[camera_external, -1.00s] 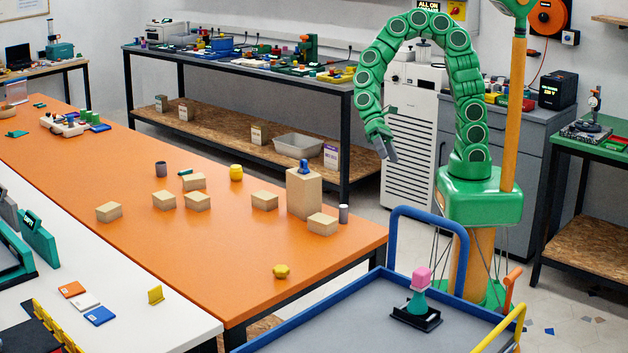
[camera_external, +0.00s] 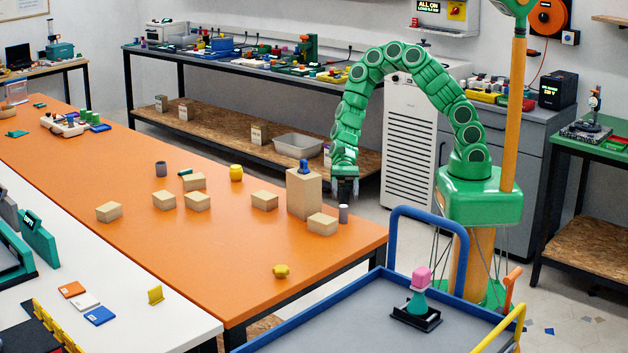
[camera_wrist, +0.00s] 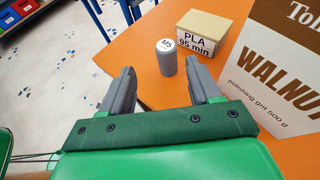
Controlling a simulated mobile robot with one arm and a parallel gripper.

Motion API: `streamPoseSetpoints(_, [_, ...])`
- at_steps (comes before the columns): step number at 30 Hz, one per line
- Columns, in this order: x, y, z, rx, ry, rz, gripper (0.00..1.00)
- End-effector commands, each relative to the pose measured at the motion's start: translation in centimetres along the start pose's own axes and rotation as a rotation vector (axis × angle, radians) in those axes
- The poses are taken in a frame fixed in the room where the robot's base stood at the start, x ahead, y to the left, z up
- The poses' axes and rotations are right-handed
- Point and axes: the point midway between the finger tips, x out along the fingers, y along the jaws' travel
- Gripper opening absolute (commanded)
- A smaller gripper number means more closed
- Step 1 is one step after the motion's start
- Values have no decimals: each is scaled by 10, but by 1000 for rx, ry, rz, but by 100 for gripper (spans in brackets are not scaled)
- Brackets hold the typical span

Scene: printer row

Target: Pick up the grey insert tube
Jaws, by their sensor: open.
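The grey insert tube (camera_external: 343,214) stands upright on the orange table near its right edge. In the wrist view the tube (camera_wrist: 167,59) is a small grey cylinder with a pale top marked "M5". My gripper (camera_external: 345,197) points down above it in the external view. In the wrist view the two dark fingers of my gripper (camera_wrist: 159,82) are spread apart with nothing between them. The tube is just beyond the fingertips, nearer the right one. I cannot tell whether that finger touches it.
A tall brown walnut grit box (camera_external: 304,192) with a blue item on top stands left of the tube. A low box (camera_wrist: 201,32) labelled "PLA 95 min" is close by. A darker grey cylinder (camera_external: 161,169) stands farther left. The table front is mostly clear.

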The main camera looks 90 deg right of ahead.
Motion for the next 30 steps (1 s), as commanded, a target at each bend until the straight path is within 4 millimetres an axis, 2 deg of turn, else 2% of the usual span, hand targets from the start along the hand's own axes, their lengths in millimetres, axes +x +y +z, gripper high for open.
streamPoseSetpoints(5, [2, -5, -11, 48, -5, -21, 62])
streamPoseSetpoints(20, [31, -6, -10, 48, -3, -22, 62])
streamPoseSetpoints(30, [63, -8, -3, 48, -5, -20, 62])
